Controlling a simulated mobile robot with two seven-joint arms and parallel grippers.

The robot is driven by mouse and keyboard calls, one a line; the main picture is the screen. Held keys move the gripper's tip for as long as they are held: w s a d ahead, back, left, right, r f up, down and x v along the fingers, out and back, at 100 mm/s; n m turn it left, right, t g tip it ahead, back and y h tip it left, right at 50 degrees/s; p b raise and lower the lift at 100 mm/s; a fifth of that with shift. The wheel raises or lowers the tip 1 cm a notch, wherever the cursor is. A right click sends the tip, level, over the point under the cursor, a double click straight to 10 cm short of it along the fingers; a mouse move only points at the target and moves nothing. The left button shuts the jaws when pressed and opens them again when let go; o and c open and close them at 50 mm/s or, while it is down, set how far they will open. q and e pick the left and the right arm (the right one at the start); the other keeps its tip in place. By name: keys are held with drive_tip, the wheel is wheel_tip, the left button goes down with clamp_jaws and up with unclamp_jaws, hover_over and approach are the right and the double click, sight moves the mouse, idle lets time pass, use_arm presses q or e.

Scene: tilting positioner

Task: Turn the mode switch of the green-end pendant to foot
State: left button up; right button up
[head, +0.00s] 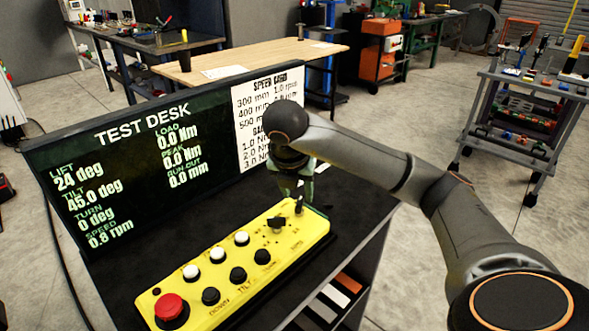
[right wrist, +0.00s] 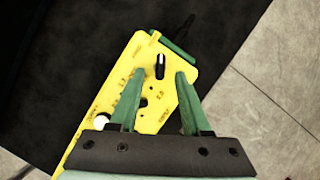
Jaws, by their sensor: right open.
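The yellow pendant (head: 215,285) lies on the black desk top, its green end (head: 319,209) at the far right; the green end also shows in the right wrist view (right wrist: 172,47). A small dark switch with a pale bar (right wrist: 160,66), seemingly the mode switch, stands near that end. Its labels are too blurred to read. My right gripper (head: 297,197) points down over this end of the pendant. In the right wrist view the green fingers (right wrist: 157,79) are spread, with the switch in the gap just beyond the tips; contact cannot be told. My left gripper is not in view.
A black knob (head: 277,222), several white and black buttons, and a red stop button (head: 171,307) line the pendant. The test desk screen (head: 140,150) stands behind it, reading tilt 45.0 deg. The desk's right edge is close to the pendant.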

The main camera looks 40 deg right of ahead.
drive_tip(key=p+v, duration=0.4)
drive_tip(key=v, duration=0.5)
drive_tip(key=shift+s, duration=0.15)
